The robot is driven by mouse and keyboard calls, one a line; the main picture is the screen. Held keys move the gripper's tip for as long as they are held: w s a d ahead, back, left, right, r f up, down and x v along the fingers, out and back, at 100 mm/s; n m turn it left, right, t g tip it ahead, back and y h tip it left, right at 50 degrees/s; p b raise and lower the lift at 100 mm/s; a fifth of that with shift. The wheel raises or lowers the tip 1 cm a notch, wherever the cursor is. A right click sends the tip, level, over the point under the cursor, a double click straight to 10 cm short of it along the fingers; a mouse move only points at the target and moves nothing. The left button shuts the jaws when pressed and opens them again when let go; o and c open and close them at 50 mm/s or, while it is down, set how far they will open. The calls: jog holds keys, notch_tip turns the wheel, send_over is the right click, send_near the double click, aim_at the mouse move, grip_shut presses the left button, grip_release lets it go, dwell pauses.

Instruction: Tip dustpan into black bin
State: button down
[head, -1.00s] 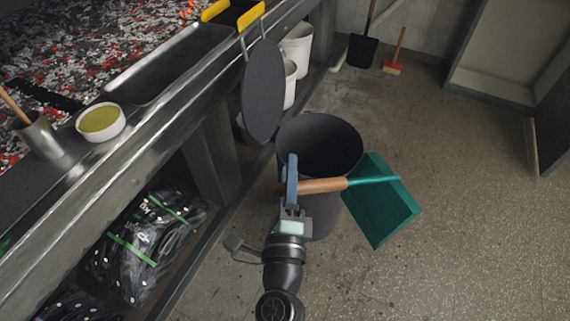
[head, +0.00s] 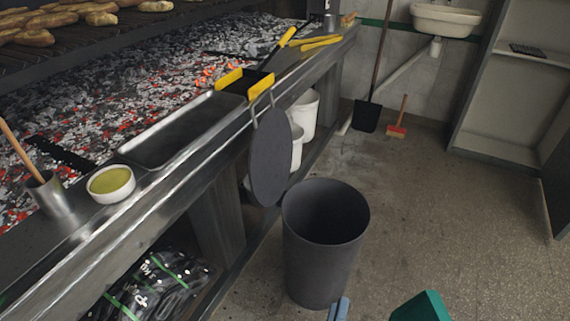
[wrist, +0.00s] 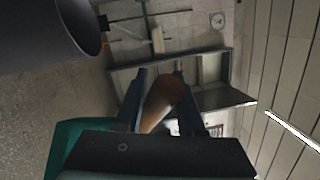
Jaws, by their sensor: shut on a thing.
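The black bin (head: 322,262) stands upright on the floor beside the grill counter, open at the top; what is inside is too dark to tell. The teal dustpan (head: 422,308) shows only in part at the bottom edge of the head view, right of the bin and apart from it. In the wrist view the dustpan (wrist: 66,142) is at lower left, partly hidden. My gripper (wrist: 160,78) is shut on the dustpan's wooden handle (wrist: 163,100). Only a blue piece of the gripper (head: 338,309) shows in the head view, in front of the bin. Whether the pan holds anything is hidden.
The grill counter (head: 170,190) with glowing coals runs along the left. A dark round lid (head: 270,160) hangs on its edge. White buckets (head: 303,115) stand behind. A shovel (head: 367,115) and small brush (head: 397,130) lean at the wall. Floor to the right is clear.

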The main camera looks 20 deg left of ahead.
jog(key=shift+s+d+f+m+h, duration=0.15)
jog(key=shift+s+d+f+h, duration=0.25)
jog(key=shift+d, duration=0.25)
jog(key=shift+s+d+f+m+h, duration=0.15)
jog(key=shift+s+d+f+h, duration=0.15)
jog(key=shift+s+d, duration=0.3)
jog(key=shift+w+d, duration=0.1)
jog(key=shift+w, duration=0.05)
